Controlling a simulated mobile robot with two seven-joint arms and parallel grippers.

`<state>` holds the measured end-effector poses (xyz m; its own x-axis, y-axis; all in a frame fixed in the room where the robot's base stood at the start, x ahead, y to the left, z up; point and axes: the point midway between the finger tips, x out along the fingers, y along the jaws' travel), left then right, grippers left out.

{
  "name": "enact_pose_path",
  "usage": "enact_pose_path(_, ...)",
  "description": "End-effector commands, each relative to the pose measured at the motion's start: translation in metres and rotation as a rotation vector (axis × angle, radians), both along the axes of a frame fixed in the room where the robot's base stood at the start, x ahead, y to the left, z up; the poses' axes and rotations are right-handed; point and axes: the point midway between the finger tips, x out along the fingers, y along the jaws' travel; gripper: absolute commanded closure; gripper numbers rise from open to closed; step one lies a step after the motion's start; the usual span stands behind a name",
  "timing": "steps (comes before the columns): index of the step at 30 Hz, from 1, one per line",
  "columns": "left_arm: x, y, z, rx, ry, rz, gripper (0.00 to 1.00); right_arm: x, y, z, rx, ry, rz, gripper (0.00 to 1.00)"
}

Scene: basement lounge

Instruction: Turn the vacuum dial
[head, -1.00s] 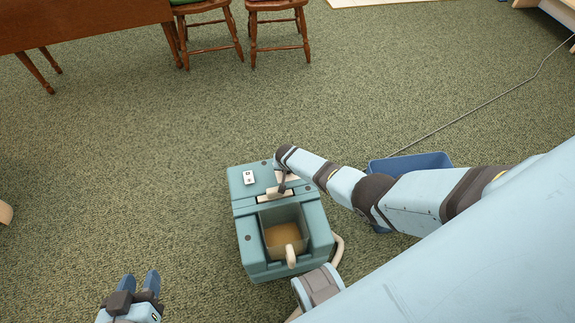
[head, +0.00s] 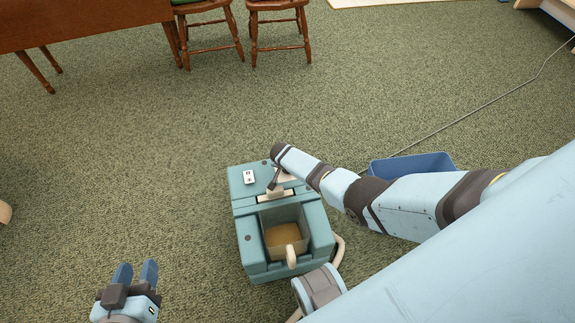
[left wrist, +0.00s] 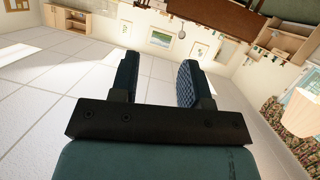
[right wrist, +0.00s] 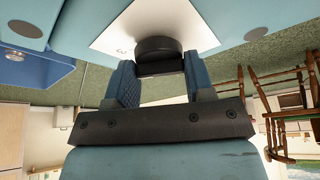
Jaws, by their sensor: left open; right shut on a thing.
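The teal vacuum (head: 242,238) stands on the carpet in the middle of the head view. Its top has an open recess with brown contents (head: 283,236) and a pale handle. In the right wrist view, a round black dial (right wrist: 157,48) sits on a white panel (right wrist: 108,36). My right gripper (right wrist: 157,72) is shut on the dial, one finger on each side. In the head view my right arm reaches over the vacuum's far right part and hides the dial. My left gripper (head: 136,272) is open and empty, left of the vacuum, apart from it.
A blue bin (head: 412,164) stands right of the vacuum, partly behind my right arm. A grey cord (head: 470,112) runs over the carpet to the right. A wooden table (head: 85,22) and chairs (head: 275,40) are at the back. The carpet left of the vacuum is clear.

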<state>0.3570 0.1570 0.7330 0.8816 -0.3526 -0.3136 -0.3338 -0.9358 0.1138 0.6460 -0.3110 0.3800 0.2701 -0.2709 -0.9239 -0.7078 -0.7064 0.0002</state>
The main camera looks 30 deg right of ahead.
Motion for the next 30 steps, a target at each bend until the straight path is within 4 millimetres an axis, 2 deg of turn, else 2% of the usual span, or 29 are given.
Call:
enact_pose_path(2, 0.000, 0.000, 0.000, -0.001, 0.001, 0.002, 0.57, 0.001, -0.001, 0.001, 0.000, -0.001, -0.002, 0.75)
enact_pose_path(3, 0.000, 0.000, 0.000, -0.002, 0.001, 0.003, 0.57, 0.001, -0.001, 0.001, 0.000, -0.002, -0.001, 0.45)
enact_pose_path(6, 0.000, 0.000, 0.000, -0.005, 0.001, 0.005, 0.57, 0.001, -0.001, 0.001, 0.000, -0.002, -0.001, 0.26)
enact_pose_path(13, 0.001, -0.001, 0.001, -0.010, 0.001, 0.010, 0.57, 0.000, 0.000, 0.001, 0.001, -0.001, 0.000, 0.26)
enact_pose_path(17, 0.001, 0.000, 0.005, -0.002, 0.008, 0.010, 0.57, -0.002, 0.002, 0.008, 0.000, 0.000, 0.000, 0.26)
enact_pose_path(19, -0.001, 0.004, 0.004, 0.018, 0.036, 0.014, 0.57, -0.004, 0.004, 0.018, 0.000, 0.000, 0.001, 0.26)
enact_pose_path(21, -0.014, 0.015, -0.019, 0.064, 0.129, 0.027, 0.57, -0.007, 0.007, 0.031, 0.001, -0.001, 0.001, 0.26)
enact_pose_path(22, -0.016, 0.018, -0.022, 0.077, 0.151, 0.030, 0.57, -0.009, 0.009, 0.037, 0.001, -0.001, 0.001, 0.26)
enact_pose_path(30, -0.016, 0.021, -0.015, 0.113, 0.174, 0.036, 0.57, -0.026, 0.026, 0.093, 0.002, -0.002, 0.000, 0.26)
